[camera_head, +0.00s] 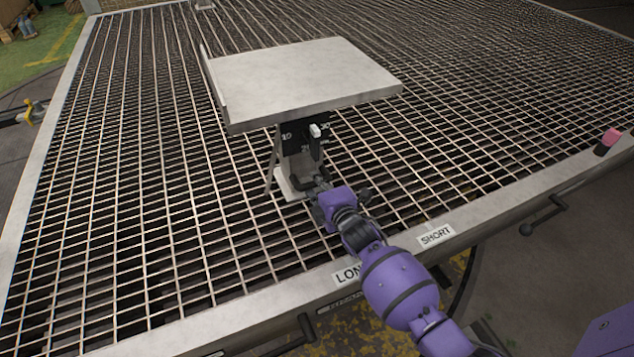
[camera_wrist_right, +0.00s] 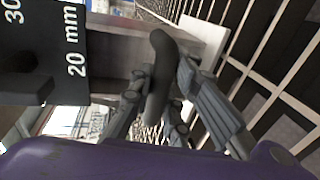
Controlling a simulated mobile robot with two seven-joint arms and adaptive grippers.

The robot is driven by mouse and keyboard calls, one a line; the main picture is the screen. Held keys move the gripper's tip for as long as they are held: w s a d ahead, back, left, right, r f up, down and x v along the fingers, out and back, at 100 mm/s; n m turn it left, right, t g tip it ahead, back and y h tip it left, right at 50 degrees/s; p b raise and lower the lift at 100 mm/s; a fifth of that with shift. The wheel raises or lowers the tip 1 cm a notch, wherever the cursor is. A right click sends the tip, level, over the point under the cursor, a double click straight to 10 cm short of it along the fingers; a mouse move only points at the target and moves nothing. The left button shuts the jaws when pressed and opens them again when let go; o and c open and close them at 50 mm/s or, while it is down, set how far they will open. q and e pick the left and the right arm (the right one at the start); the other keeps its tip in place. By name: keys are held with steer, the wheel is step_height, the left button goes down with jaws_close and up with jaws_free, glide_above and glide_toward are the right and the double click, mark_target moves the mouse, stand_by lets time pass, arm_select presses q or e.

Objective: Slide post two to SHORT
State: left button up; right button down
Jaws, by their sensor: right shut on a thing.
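A post (camera_head: 300,160) with a pale foot (camera_head: 285,187) stands on the grating under a tilted grey plate (camera_head: 300,80). A dark block with scale marks sits at its top, and "20 mm" shows on it in the right wrist view (camera_wrist_right: 72,50). My right gripper (camera_head: 317,187) is low at the post, shut on a dark rounded handle (camera_wrist_right: 160,70). The fingers lie on both sides of the handle in the right wrist view. The near rim carries a LONG label (camera_head: 346,274), partly hidden by my arm, and a SHORT label (camera_head: 436,235) to its right. My left gripper is not in view.
The metal grating (camera_head: 180,210) is open around the post, with a pale frame rim (camera_head: 520,190) in front. A pink and black object (camera_head: 607,141) stands on the rim at the right. A lever (camera_head: 545,214) sticks out below the rim.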

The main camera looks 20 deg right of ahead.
steer(key=d, duration=1)
steer(key=shift+w+d, duration=0.2)
steer(key=shift+d, duration=0.05)
steer(key=d+b, duration=0.1)
steer(key=d, duration=0.6)
steer(key=d+b, duration=0.1)
steer(key=d, duration=0.5)
steer(key=shift+w+d+f+b, duration=0.15)
steer(key=shift+d+b, duration=0.15)
steer(key=shift+d, duration=0.7)
steer(key=c, duration=1.6)
jaws_free()
steer(key=shift+c, duration=0.2)
steer(key=shift+a, duration=0.15)
